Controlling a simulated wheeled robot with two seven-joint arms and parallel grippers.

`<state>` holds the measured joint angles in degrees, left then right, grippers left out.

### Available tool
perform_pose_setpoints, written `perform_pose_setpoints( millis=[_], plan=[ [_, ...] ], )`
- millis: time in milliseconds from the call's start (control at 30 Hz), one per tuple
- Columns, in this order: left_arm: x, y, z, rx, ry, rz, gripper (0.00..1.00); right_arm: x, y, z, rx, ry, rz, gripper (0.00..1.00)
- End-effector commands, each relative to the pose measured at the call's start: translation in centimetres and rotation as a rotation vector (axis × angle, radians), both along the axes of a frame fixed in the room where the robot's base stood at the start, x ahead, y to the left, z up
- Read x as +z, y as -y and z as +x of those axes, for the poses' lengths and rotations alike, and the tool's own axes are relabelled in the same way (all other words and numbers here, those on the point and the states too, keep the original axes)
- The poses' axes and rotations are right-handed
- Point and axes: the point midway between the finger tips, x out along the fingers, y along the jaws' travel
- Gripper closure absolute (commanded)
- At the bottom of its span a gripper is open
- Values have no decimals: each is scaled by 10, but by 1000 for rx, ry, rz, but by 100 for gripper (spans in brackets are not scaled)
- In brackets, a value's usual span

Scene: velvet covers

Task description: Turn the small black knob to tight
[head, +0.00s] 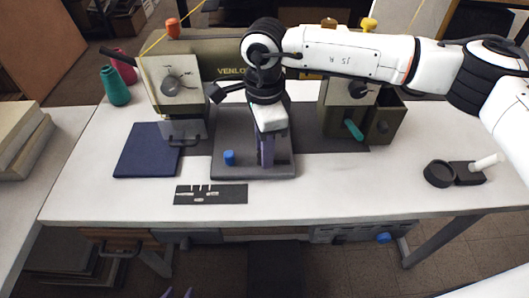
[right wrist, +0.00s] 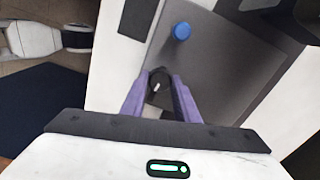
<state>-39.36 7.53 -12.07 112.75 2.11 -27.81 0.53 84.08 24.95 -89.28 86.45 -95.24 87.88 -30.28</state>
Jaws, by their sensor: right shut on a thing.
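The small black knob (right wrist: 157,88) with a white mark stands on a grey plate (right wrist: 215,75) in the right wrist view. My right gripper (right wrist: 160,84) points down at it, its two purple fingers on either side, shut on the knob. In the head view my right gripper (head: 266,160) hides the knob, and the grey plate (head: 278,171) shows around it. My left gripper (head: 178,293) shows only its purple fingertips at the bottom edge, apart, with nothing seen between them.
A blue knob (head: 229,158) stands on the same plate, left of my right gripper. A black marked strip (head: 211,194) lies in front. A sewing machine (head: 215,67) stands behind. A dark blue pad (head: 147,150) lies left.

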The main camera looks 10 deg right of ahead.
Motion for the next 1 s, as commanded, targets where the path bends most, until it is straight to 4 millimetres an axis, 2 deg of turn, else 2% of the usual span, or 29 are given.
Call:
perform_pose_setpoints(
  millis=[300, 600, 1000],
  plan=[
    [-13, 3, 2, -5, 1, 0, 69, -2, 0, 1, -301, 2, -1, 94],
    [-15, 6, 7, -6, 17, -6, 69, -1, 1, 1, -541, 2, -1, 94],
    [-21, 6, 6, -6, 14, -11, 69, 0, 1, 1, -708, 2, -1, 94]
  ],
)
